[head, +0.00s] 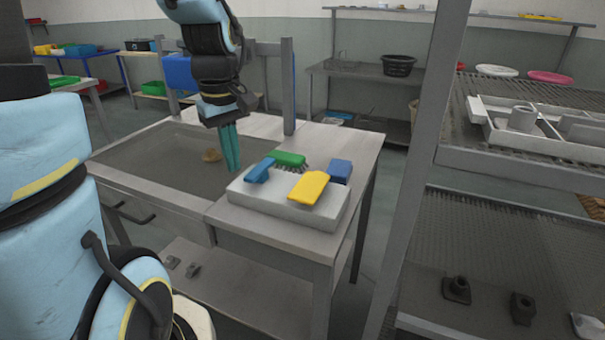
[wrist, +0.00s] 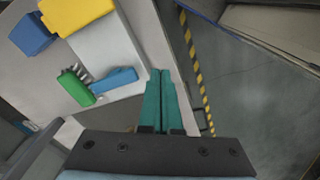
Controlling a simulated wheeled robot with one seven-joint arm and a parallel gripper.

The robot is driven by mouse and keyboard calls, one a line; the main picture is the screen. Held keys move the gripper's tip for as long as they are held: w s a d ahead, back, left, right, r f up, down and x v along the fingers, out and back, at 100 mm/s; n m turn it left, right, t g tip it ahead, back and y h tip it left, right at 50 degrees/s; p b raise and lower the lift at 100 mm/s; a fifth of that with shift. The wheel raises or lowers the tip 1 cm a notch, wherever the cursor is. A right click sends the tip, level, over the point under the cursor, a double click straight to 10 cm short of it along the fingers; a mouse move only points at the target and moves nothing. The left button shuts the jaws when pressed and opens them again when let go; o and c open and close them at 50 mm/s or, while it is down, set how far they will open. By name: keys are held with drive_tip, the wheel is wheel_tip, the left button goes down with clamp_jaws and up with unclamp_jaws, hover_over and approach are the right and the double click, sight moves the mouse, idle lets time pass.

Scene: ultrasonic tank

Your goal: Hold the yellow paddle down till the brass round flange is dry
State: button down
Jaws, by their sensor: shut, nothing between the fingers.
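The yellow paddle (head: 310,188) sits on the front right of a white box (head: 290,212) at the right end of the tank bench. It also shows at the top left of the wrist view (wrist: 75,12). The brass round flange (head: 212,155) is in the tank (head: 150,160), small and brownish; I cannot tell whether it is wet. My gripper (head: 234,168) points down with its teal fingers shut and empty, between the flange and the white box in the head view. The finger tips (wrist: 160,72) are together in the wrist view, apart from the paddle.
A blue paddle (head: 259,170), a green brush (head: 289,159) and a blue block (head: 341,171) are close around the yellow paddle. A grey post (head: 288,85) rises behind the bench. A rack with a white tray (head: 550,135) stands at right, beyond a floor gap.

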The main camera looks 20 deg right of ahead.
sight(303, 193)
drive_tip(key=s+d+r+n, duration=0.2)
drive_tip(key=d+r, duration=0.2)
drive_tip(key=d, duration=0.2)
drive_tip(key=s+d+r+n+p, duration=0.1)
drive_tip(key=d+r+n, duration=0.2)
drive_tip(key=d, duration=0.4)
drive_tip(key=shift+s+r+g+p, duration=0.3)
drive_tip(key=shift+s+r+g, duration=0.1)
drive_tip(key=shift+r, duration=0.15)
drive_tip(key=shift+d, duration=0.1)
wheel_tip(303, 193, down, 14)
drive_tip(key=p, duration=0.3)
